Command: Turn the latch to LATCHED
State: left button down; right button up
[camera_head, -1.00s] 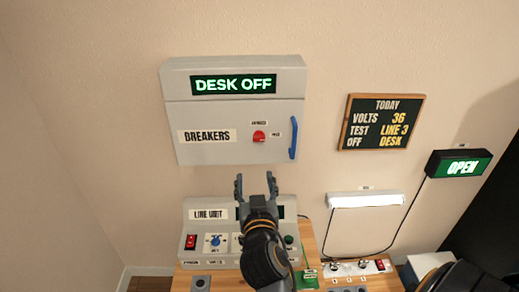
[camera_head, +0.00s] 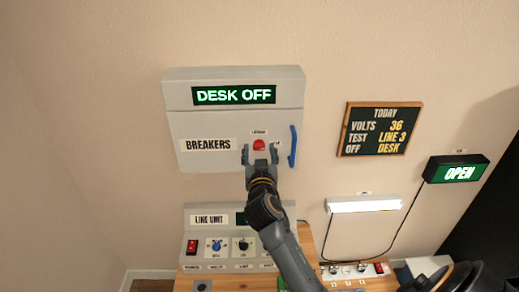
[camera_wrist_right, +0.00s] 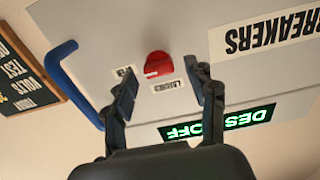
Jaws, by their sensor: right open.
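The latch is a red knob (camera_head: 259,144) on the door of the grey BREAKERS box (camera_head: 200,126). Small labels sit above it and to its right; in the head view they are too small or too covered to read well. The right wrist view shows the red knob (camera_wrist_right: 158,64) with a white mark on its face. My right gripper (camera_head: 261,152) is open just in front of the knob, its fingers on either side and slightly below. In the wrist view the fingertips (camera_wrist_right: 165,88) are apart and the knob lies beyond them, with no clear contact. My left gripper is not in view.
A blue handle (camera_head: 293,146) stands out right of the knob, close to my right gripper; it also shows in the wrist view (camera_wrist_right: 75,85). The line unit (camera_head: 205,219) is below on the desk. A chalkboard (camera_head: 381,130) hangs to the right.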

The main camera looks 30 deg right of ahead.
jog(key=shift+w+d, duration=0.1)
jog(key=shift+w, duration=0.05)
jog(key=shift+c, duration=0.4)
jog(key=c, duration=1.1)
